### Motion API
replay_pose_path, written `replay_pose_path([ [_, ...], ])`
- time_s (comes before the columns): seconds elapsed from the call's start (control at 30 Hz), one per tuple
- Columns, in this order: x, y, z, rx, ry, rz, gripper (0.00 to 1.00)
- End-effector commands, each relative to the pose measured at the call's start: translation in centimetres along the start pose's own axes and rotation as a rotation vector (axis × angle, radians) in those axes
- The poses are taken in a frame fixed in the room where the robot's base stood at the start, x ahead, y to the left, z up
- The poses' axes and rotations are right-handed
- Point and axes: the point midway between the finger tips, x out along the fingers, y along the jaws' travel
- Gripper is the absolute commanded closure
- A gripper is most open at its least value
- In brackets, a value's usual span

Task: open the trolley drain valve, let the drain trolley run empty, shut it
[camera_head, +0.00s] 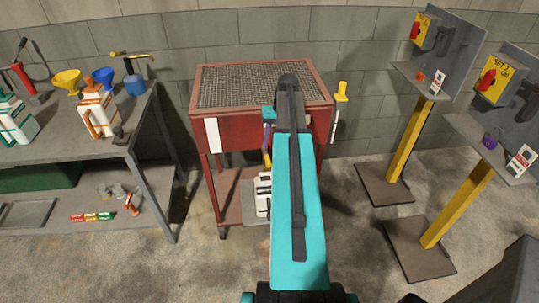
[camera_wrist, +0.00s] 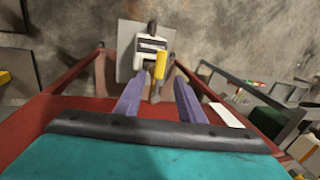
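The red drain trolley (camera_head: 221,133) with a mesh top stands at the middle against the wall. Its red body also shows in the wrist view (camera_wrist: 28,125). The yellow valve handle (camera_wrist: 160,65) hangs at its underside; in the head view it (camera_head: 267,159) is partly hidden by my arm. A white container (camera_head: 263,183) stands below on the lower shelf; it also shows in the wrist view (camera_wrist: 150,46). My gripper (camera_wrist: 158,86) is open, its purple fingers spread on either side of the handle's line. I cannot tell whether they touch it. Flow from the valve is not visible.
A grey workbench (camera_head: 60,150) with jugs and funnels (camera_head: 67,80) stands left. Two yellow-post stands (camera_head: 410,138) with red switches (camera_head: 486,80) stand right. A yellow-topped rod (camera_head: 341,91) is at the trolley's right side. Bare floor lies in front.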

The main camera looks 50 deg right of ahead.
Motion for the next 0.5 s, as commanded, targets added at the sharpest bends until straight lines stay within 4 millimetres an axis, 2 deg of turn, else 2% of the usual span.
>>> replay_pose_path([
  [0.5,5.2,-0.1,0.0,0.000,-0.002,0.000,0.64],
])
